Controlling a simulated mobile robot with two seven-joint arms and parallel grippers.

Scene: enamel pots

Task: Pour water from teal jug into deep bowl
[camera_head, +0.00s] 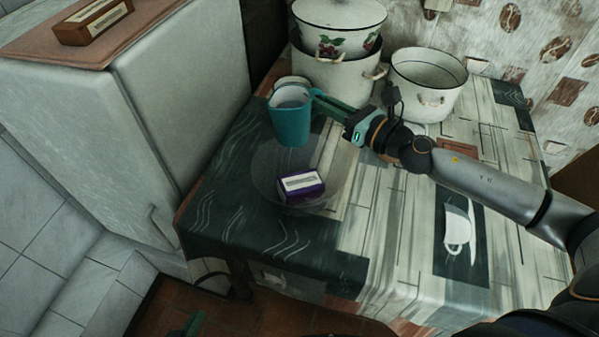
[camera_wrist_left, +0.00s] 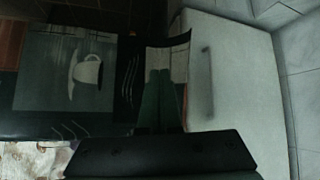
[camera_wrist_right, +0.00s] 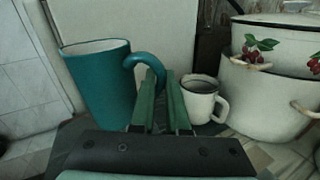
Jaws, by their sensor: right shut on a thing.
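The teal jug (camera_head: 291,122) is nearly upright over the back of a clear glass bowl (camera_head: 262,176) in the head view. My right gripper (camera_head: 322,101) is shut on the jug's handle; the jug (camera_wrist_right: 101,88) and its curved handle also show in the right wrist view. The bowl is see-through, and a purple box (camera_head: 302,188) shows within its outline; I cannot tell whether it lies inside. No water stream shows. My left gripper (camera_head: 192,324) is low at the bottom edge, away from the table; its fingers (camera_wrist_left: 160,82) look closed together and empty.
A white mug (camera_wrist_right: 201,97) stands behind the jug. A lidded pot stack (camera_head: 335,75) and an open white pot (camera_head: 428,90) stand at the back of the table (camera_head: 400,215). A white fridge (camera_head: 190,95) borders the left. The front right of the table is clear.

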